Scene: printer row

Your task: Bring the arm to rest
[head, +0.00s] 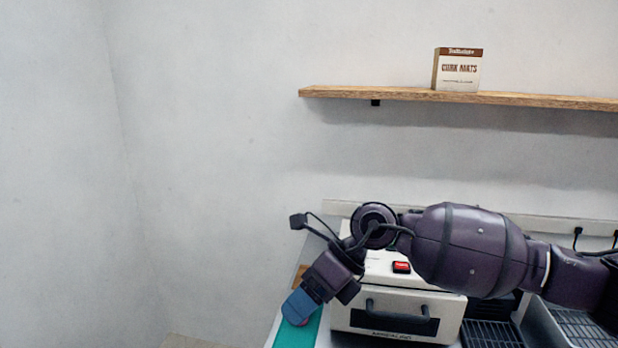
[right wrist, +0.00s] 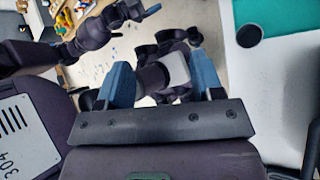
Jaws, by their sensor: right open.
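My right arm reaches in from the right in the head view, across the front of a white printer-like machine (head: 440,312). My right gripper (head: 300,305) points down and left, over or close to a teal mat (head: 302,334). In the right wrist view its two blue fingers (right wrist: 162,78) stand apart with nothing held between them. Another dark arm, which seems to be my left one, shows at the top left of that view. A small bluish tip at its end may be my left gripper (right wrist: 146,10), too small to read.
The machine has a red button (head: 401,267) on top and a dark front handle. Black grid trays (head: 492,334) lie to its right. A wooden shelf (head: 530,101) above holds a cork mats box (head: 458,70). A dark round object (right wrist: 250,36) is by the mat. The left wall side is clear.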

